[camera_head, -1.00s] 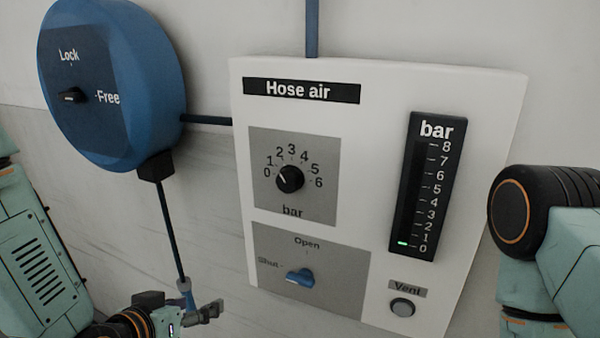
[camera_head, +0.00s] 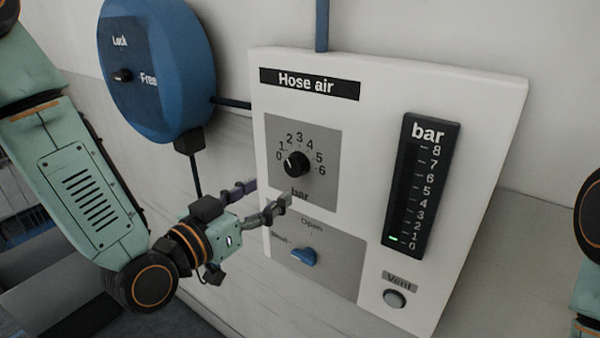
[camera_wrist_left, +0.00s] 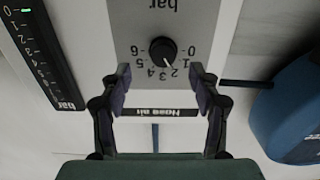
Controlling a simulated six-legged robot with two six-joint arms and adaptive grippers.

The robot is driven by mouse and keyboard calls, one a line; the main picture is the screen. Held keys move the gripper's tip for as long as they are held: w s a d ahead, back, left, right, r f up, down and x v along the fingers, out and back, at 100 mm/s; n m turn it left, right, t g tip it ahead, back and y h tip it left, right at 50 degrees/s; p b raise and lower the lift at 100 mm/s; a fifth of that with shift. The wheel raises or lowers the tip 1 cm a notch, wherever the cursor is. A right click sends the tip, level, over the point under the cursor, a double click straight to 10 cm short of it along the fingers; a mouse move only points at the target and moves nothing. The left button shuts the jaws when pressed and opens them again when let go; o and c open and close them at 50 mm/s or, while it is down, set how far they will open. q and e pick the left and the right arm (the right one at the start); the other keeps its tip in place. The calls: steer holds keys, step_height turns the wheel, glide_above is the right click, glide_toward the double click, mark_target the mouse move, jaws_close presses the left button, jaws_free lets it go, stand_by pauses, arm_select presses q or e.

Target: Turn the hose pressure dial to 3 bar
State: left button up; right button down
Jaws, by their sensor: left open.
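The pressure dial (camera_head: 296,164) is a small black knob on a grey plate marked 0 to 6 bar, on the white Hose air panel. Its white mark points toward the low end of the scale; the exact value is hard to read. In the left wrist view the dial (camera_wrist_left: 160,51) appears upside down, beyond the fingertips. My left gripper (camera_head: 264,194) is open and empty, below and left of the dial and apart from it. Its two fingers (camera_wrist_left: 160,84) are spread in the wrist view. The bar gauge (camera_head: 421,187) shows a green mark near its bottom. My right gripper is out of view.
A blue valve handle (camera_head: 303,257) below the dial points toward Shut. A round Vent button (camera_head: 396,299) sits at the panel's lower right. A blue hose reel (camera_head: 160,70) with a Lock/Free knob (camera_head: 122,76) is on the wall at left.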

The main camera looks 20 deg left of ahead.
mark_target(292, 169)
arm_select(q)
steer(key=w, duration=0.1)
steer(key=w+d+r, duration=0.1)
steer(key=shift+w+d, duration=0.15)
steer(key=shift+w, duration=0.25)
steer(key=w, duration=0.2)
steer(key=w+p, duration=0.1)
steer(key=w, duration=0.1)
steer(key=shift+f, duration=0.2)
steer(key=shift+w+d+r, duration=0.1)
steer(key=shift+w+d, duration=0.1)
steer(key=shift+d, duration=0.5)
steer(key=shift+w+a, duration=0.15)
steer(key=shift+a, duration=0.3)
steer(key=shift+c, duration=2)
steer(key=shift+d, duration=0.25)
steer(key=c, duration=0.8)
